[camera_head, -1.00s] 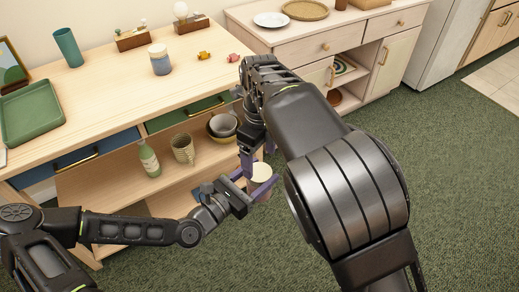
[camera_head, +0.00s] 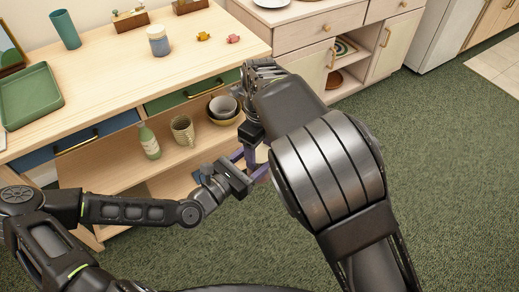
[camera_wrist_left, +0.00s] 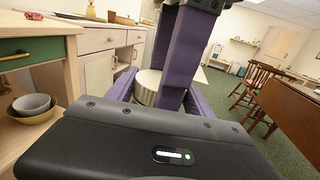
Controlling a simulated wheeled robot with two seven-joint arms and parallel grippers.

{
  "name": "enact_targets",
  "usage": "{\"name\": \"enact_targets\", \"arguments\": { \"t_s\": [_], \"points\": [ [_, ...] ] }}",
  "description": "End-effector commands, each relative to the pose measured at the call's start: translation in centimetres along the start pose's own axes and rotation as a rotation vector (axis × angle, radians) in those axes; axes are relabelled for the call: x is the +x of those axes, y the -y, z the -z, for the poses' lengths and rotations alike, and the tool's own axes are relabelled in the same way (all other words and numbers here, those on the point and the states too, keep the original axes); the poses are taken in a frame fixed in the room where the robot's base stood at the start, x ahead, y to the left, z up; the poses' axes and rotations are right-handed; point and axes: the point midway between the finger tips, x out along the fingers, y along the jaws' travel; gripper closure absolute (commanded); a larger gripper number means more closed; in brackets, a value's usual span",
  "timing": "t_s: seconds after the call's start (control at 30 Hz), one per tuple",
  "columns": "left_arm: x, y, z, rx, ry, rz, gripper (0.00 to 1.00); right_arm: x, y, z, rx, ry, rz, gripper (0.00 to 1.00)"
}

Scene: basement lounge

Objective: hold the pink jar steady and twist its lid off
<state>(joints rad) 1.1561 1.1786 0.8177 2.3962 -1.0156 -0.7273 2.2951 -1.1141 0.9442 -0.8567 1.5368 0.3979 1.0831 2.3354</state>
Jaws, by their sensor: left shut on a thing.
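The jar (camera_wrist_left: 148,86) shows in the left wrist view as a pale, round-sided piece between purple fingers; its lid and body cannot be told apart well there. In the head view it is almost wholly hidden behind my right arm. My left gripper (camera_head: 254,165) is shut on the jar, with its purple fingers at the jar's sides. My right gripper (camera_head: 250,155) points down from above at the jar, and its purple finger (camera_wrist_left: 182,60) stands in front of the jar in the left wrist view. Its fingertips are hidden, so its opening and any touch on the lid cannot be told.
A wooden sideboard (camera_head: 110,75) with a green tray (camera_head: 30,98) and a blue-grey jar (camera_head: 158,41) stands behind my left arm. Its lower shelf holds a bottle (camera_head: 149,142), a mug (camera_head: 183,131) and stacked bowls (camera_head: 222,109). Green carpet (camera_head: 450,190) is free at right.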

Motion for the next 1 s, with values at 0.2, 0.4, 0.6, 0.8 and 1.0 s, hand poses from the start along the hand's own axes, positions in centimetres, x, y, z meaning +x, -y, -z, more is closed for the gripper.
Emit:
{"name": "enact_targets", "arguments": {
  "t_s": [0.2,0.4,0.6,0.8,1.0],
  "points": [
    [0.01,0.00,-0.04,0.000,0.001,0.000,1.00,-0.03,-0.01,-0.01,0.000,0.000,0.000,0.62],
    [0.01,0.00,-0.03,0.000,0.001,0.000,1.00,-0.03,-0.01,-0.01,0.000,0.000,0.000,0.79],
    [0.01,0.00,-0.03,0.000,0.001,0.000,1.00,-0.03,-0.01,-0.01,-0.012,0.001,-0.001,0.88],
    [0.01,0.05,-0.03,0.000,0.000,0.002,1.00,-0.07,0.00,-0.04,-0.255,0.002,-0.002,0.87],
    [0.01,0.10,-0.03,0.000,0.000,0.003,1.00,-0.07,-0.03,-0.06,-0.296,0.001,0.000,0.88]
  ]
}}
